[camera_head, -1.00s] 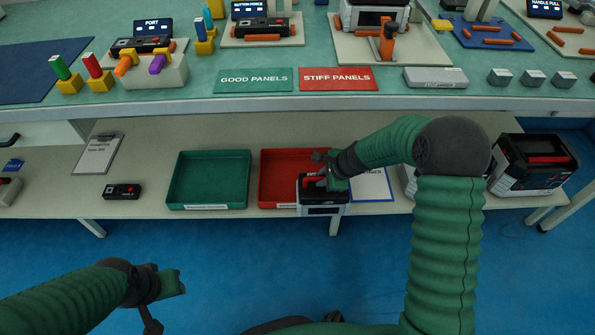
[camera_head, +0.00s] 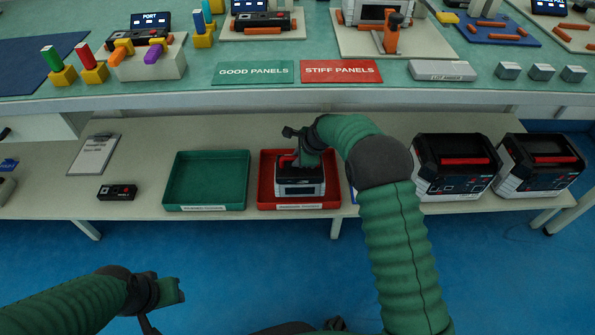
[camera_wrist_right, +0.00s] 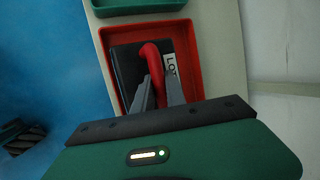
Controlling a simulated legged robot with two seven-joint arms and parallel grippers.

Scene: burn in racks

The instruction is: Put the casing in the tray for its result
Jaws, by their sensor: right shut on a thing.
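The casing (camera_head: 300,187), a grey and black box with a red handle, is in the red tray (camera_head: 263,201) on the lower shelf. It looks upright and within the tray walls; I cannot tell whether it rests on the bottom. My right gripper (camera_head: 287,160) is over it, shut on the red handle (camera_wrist_right: 153,62). The wrist view shows the handle between the fingers (camera_wrist_right: 157,88), the dark casing top (camera_wrist_right: 126,68) and the red tray (camera_wrist_right: 196,75) around it. The green tray (camera_head: 208,181) is empty. My left gripper (camera_head: 171,292) is low at the left, apart from everything.
Two similar casings with red handles (camera_head: 455,165) (camera_head: 540,165) stand on the shelf at the right. A clipboard (camera_head: 94,153) and small black device (camera_head: 117,192) lie left. The upper bench edge, with signs for good panels (camera_head: 252,72) and stiff panels (camera_head: 341,71), overhangs the shelf.

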